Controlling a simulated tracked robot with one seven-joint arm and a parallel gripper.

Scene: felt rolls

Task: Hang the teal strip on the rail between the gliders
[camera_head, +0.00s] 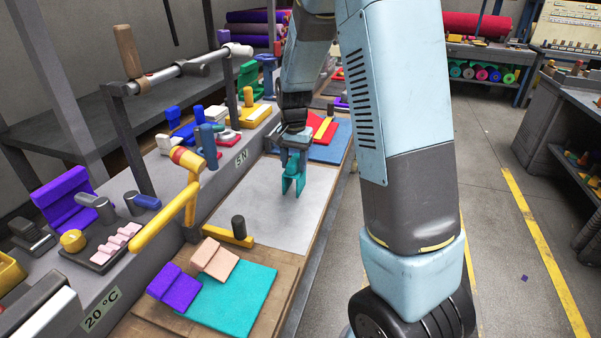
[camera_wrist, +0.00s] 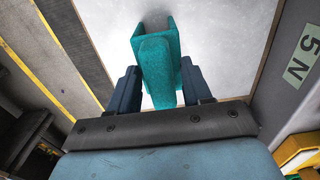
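The teal strip (camera_head: 293,184) is folded over and hangs from my gripper (camera_head: 294,160), with two flaps pointing down above a pale grey sheet. In the wrist view the strip (camera_wrist: 159,65) sits between the two dark blue fingers (camera_wrist: 160,88), which close on it from both sides. The rail (camera_head: 165,75) is a pale horizontal bar on dark posts, at the upper left of my gripper and apart from it. Grey collar-like pieces (camera_head: 195,70), possibly gliders, sit on the rail. A brown upright handle (camera_head: 128,52) stands at its near end.
A yellow bar (camera_head: 160,222) with an orange-red end stands left of the pale sheet (camera_head: 270,228). A teal sheet (camera_head: 240,298) with purple and pink folded pieces lies in front. Coloured felt pieces crowd the raised shelf below the rail. A red-and-blue stack lies behind my gripper.

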